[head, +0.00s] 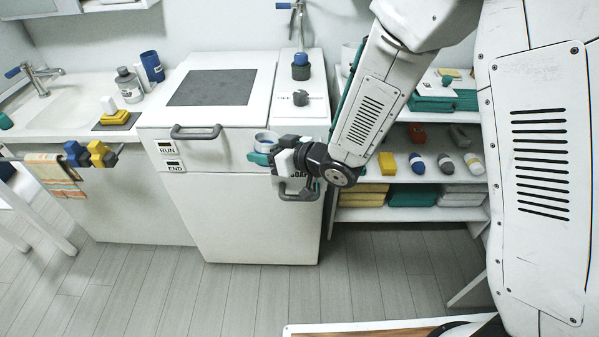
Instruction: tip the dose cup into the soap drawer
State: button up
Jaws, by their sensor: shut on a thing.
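My gripper (266,150) is in front of the white washing machine (235,215), at its upper right. It is shut on the dose cup (266,137), a small pale cup with a bluish rim. The cup looks about upright, with its opening up; its contents cannot be made out. The soap drawer (299,175) is on the machine's front at the right, marked by a partly visible "SOAP" label. My gripper and wrist cover most of the drawer, so I cannot tell how far it is open.
RUN and END labels (167,148) sit beside the machine's grey handle (196,132). Shelves (440,200) with bottles and boxes stand at right, a sink counter (70,115) at left. The floor in front is clear.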

jog(key=shift+r, duration=3.05)
jog(key=shift+d, duration=0.1)
jog(key=w+d+f+m+t+h, duration=0.3)
jog(key=w+d+m, duration=0.15)
jog(key=d, duration=0.65)
jog(key=w+d+f+m+t+h, duration=0.25)
jog(key=w+d, duration=0.35)
jog(key=d, duration=0.4)
jog(key=d+f+m+t+h, duration=0.1)
jog(key=d+f+m+h, duration=0.3)
jog(key=d, duration=0.8)
notch_tip(320, 180, down, 2)
jog(key=shift+s+f+m+h, duration=0.15)
jog(key=shift+s+m+h, duration=0.25)
jog(key=shift+h, duration=0.85)
